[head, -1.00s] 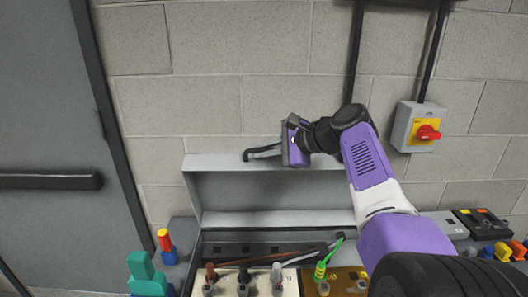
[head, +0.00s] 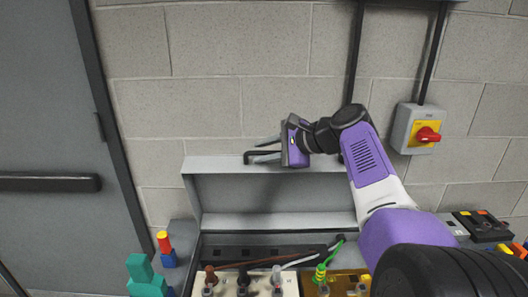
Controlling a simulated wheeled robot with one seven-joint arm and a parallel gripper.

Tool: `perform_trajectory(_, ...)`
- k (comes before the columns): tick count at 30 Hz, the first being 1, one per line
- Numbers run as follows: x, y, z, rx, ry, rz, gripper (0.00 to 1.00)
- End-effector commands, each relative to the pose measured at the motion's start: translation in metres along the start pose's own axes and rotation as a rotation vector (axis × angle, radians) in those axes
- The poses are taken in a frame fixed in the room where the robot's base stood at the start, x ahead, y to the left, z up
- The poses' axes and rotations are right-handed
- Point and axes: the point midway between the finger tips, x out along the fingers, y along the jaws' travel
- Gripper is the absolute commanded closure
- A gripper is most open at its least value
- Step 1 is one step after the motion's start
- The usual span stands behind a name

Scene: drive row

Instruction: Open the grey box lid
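The grey box lid (head: 270,200) stands raised at the back of the grey box (head: 205,250), so the box is open to view. A black handle (head: 246,157) sits at the lid's top edge. My gripper (head: 257,149) reaches in from the right at that edge. Its two grey fingers are apart, one above the handle and one at about its level. I cannot tell whether the lower finger touches the handle. Part of the lid's right side is hidden behind my arm.
Inside the box are terminals (head: 242,280), a brown wire and a green-ended wire (head: 322,270). A red-knobbed switch (head: 428,134) is on the block wall at right. Coloured blocks (head: 164,250) stand at left, beside a grey door (head: 45,120).

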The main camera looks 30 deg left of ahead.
Motion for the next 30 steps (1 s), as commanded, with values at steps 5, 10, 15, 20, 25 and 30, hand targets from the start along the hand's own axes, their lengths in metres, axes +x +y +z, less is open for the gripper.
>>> perform_trajectory(5,0.0,0.005,-0.003,0.003,0.001,0.009,0.67)
perform_trajectory(10,-0.009,0.004,-0.004,0.001,0.002,0.006,0.67)
perform_trajectory(15,-0.022,0.003,-0.002,0.0,0.001,0.003,0.67)
perform_trajectory(20,-0.043,0.002,-0.002,0.0,0.002,-0.001,0.67)
perform_trajectory(25,-0.063,0.002,-0.002,0.0,0.002,-0.002,0.67)
perform_trajectory(30,-0.076,0.001,0.0,0.0,0.001,0.0,0.67)
